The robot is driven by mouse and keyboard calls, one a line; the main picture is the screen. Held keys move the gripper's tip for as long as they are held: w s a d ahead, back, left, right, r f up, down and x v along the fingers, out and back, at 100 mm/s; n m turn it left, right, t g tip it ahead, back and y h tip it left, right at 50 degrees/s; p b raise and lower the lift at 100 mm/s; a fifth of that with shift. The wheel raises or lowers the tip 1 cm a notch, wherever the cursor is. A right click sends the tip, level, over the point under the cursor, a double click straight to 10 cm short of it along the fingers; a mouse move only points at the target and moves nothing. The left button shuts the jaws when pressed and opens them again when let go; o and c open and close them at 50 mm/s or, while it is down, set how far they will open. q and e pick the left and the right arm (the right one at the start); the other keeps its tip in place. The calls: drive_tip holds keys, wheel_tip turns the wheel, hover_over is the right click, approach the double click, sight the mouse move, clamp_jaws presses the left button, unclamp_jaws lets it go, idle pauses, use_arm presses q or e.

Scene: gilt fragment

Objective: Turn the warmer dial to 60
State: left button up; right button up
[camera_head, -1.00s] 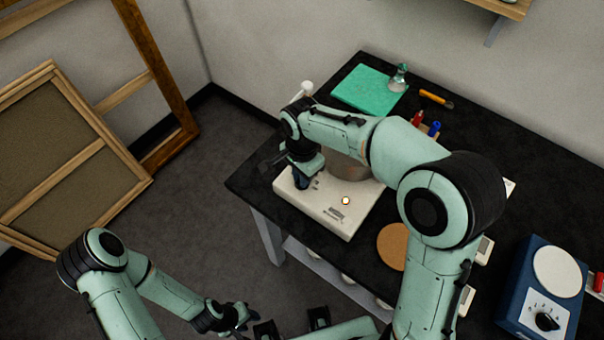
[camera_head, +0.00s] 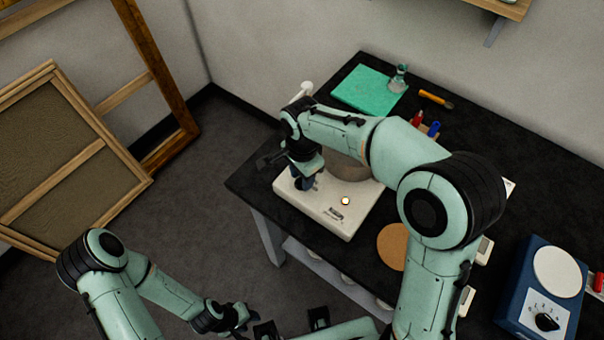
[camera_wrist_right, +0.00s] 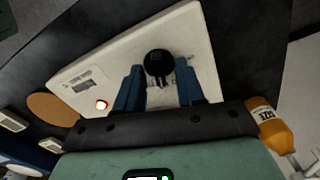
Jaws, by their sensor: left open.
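The white warmer (camera_head: 350,222) lies flat on the black table, with a small lit lamp on its top. Its round black dial (camera_wrist_right: 158,63) shows in the right wrist view, with tick marks beside it. My right gripper (camera_head: 303,184) points down over the warmer's left part. In the right wrist view its two blue fingers (camera_wrist_right: 166,75) stand apart on either side of the dial, with a gap showing. Whether a finger touches it is unclear. The head view hides the dial behind my gripper. My left gripper (camera_head: 291,324) is open and empty, low at the bottom edge.
A metal pot (camera_head: 348,170) is partly hidden behind my right arm. A cork disc (camera_head: 391,246) lies near the table's front edge. A blue device (camera_head: 541,290) with its own dial stands at the right. A green mat (camera_head: 368,90) lies at the back.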

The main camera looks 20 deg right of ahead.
use_arm(q)
drive_tip(key=shift+w+r+p, duration=0.8)
drive_tip(key=shift+r+p, duration=0.15)
drive_tip(key=shift+r, duration=0.2)
use_arm(e)
wheel_tip(320, 180, up, 13)
drive_tip(key=shift+r, duration=0.2)
